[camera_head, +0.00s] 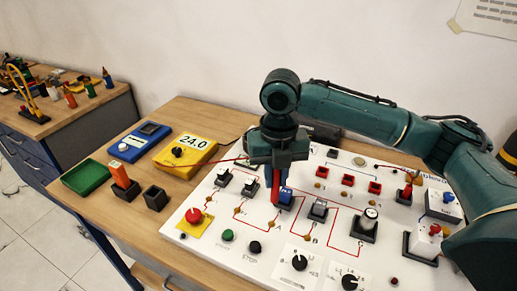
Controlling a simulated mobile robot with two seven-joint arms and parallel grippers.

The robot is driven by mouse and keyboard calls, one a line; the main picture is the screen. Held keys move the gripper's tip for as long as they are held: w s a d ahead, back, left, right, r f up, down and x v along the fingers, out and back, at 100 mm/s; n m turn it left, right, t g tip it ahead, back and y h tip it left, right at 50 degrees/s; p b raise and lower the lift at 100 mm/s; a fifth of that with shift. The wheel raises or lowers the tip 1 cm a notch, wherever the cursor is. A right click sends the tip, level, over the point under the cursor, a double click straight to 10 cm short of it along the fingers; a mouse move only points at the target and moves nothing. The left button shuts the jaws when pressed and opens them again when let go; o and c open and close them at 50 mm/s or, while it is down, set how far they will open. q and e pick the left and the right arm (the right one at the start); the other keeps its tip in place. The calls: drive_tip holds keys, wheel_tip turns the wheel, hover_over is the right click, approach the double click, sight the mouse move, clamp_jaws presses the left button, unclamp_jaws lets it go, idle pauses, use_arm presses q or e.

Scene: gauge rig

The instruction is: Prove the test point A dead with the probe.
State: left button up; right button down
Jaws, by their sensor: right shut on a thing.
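My right gripper (277,165) is over the white panel (245,262), shut on a red probe (276,188) that points down. The probe tip is close to the panel, beside a blue-topped switch (285,198); I cannot tell whether it touches. The yellow meter (172,160) reads 24.0. My left gripper is not in view.
A blue instrument (138,142), a green tray (86,178), an orange block in a dark holder (122,176) and an empty black holder (155,198) stand left of the panel. A red knob (193,215), several switches and dials rise from the panel.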

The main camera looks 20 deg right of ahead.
sight(273, 196)
drive_tip(key=shift+w+r, duration=0.1)
drive_tip(key=shift+w, duration=0.15)
drive_tip(key=shift+w+f+b, duration=0.1)
drive_tip(key=shift+f+b, duration=0.2)
drive_tip(key=shift+f, duration=3.5)
drive_tip(key=shift+r+p, duration=0.3)
drive_tip(key=shift+r, duration=3.7)
